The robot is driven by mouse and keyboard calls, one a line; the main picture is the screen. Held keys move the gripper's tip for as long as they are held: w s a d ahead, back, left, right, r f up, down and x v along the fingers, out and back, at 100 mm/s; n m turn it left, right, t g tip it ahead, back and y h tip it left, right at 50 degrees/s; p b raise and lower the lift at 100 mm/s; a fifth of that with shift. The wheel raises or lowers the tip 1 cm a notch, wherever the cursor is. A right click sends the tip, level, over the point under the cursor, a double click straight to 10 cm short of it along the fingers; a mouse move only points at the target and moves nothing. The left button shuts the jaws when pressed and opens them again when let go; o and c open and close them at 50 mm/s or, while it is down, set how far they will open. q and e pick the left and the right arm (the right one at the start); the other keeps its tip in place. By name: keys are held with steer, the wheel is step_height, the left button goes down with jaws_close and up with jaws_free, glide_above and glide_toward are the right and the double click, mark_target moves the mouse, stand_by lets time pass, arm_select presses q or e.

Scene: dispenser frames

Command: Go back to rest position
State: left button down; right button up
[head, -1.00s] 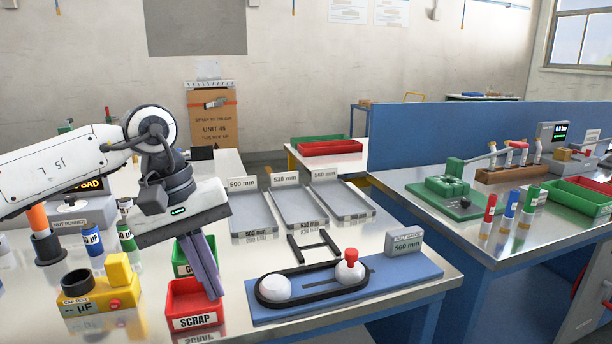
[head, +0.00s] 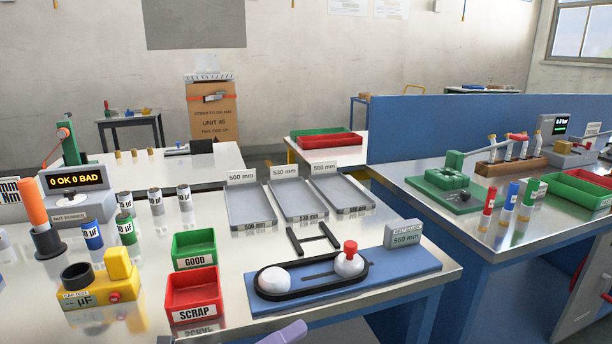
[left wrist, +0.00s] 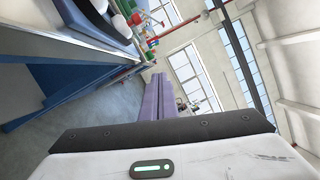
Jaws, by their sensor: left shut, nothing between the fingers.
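My left gripper (head: 292,331) shows only as a purple fingertip at the bottom edge of the head view, in front of the bench. In the left wrist view its two purple fingers (left wrist: 160,80) lie together, shut and empty, pointing away over the floor with the bench to the left. The rest of the left arm is out of the head view. My right gripper is in no view. A black belt (head: 262,291) loops around two white pulleys on the blue belt gauge (head: 400,278).
The green GOOD bin (head: 194,251) and red SCRAP bin (head: 193,294) stand at the bench's front. The yellow tester (head: 118,280) is left of them. Three grey trays (head: 251,205) lie behind the gauge. A blue-framed bench (head: 470,230) stands to the right.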

arm_select(q)
steer(key=s+a+f+n+y, duration=0.4)
steer(key=a+f+n, duration=0.3)
steer(key=f, duration=0.1)
steer(key=s+a+f+n+y, duration=0.4)
steer(key=a+f+n, duration=0.2)
steer(key=f+n, duration=0.25)
steer(key=s+a+f+n+y, duration=0.4)
steer(key=a+f+n+y, duration=0.15)
steer(key=a+f, duration=0.2)
steer(key=s+a+f+n+g+y, duration=0.1)
steer(key=s+a+f+n+g, duration=0.15)
steer(key=s, duration=0.25)
steer(key=s+a+f+n+g+y, duration=0.1)
steer(key=s+a+f+n, duration=0.15)
steer(key=s+f, duration=0.2)
steer(key=w+d+r+n+t+h, duration=0.1)
steer(key=d+n, duration=0.4)
steer(key=d, duration=0.7)
steer(key=shift+d+h, duration=0.2)
steer(key=shift+h, duration=0.15)
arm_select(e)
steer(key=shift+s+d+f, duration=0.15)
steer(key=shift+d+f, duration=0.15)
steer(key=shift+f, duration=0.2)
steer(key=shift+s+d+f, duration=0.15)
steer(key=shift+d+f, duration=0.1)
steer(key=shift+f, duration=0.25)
